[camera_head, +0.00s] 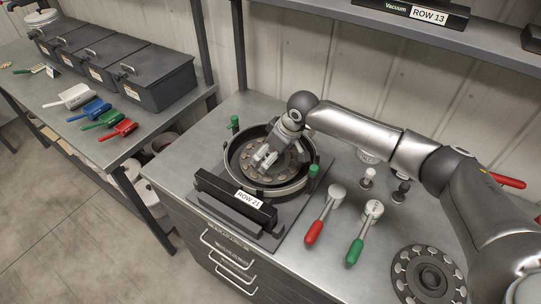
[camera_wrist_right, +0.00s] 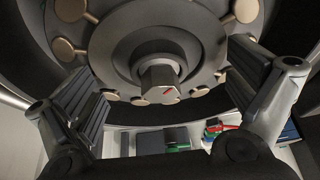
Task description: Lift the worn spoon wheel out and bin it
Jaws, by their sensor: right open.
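The spoon wheel (camera_head: 286,169), a grey disc with tan round spoons near its rim, sits inside the round black meter housing (camera_head: 232,172) on the bench. My right gripper (camera_head: 266,160) reaches down into the housing over the wheel and hides part of it. In the right wrist view the wheel (camera_wrist_right: 120,42) fills the top, with its hub knob (camera_wrist_right: 160,80), marked by a small red line, between the open fingers of my right gripper (camera_wrist_right: 168,92). Both fingers are apart from the knob. My left gripper is in neither view.
A second wheel (camera_head: 430,277) lies at the front right. Red-handled (camera_head: 323,216) and green-handled (camera_head: 364,232) tools lie right of the housing. A "ROW 21" block (camera_head: 235,198) stands before it. Black boxes (camera_head: 150,78) and coloured scoops (camera_head: 118,131) are on the left bench, pails (camera_head: 130,175) below.

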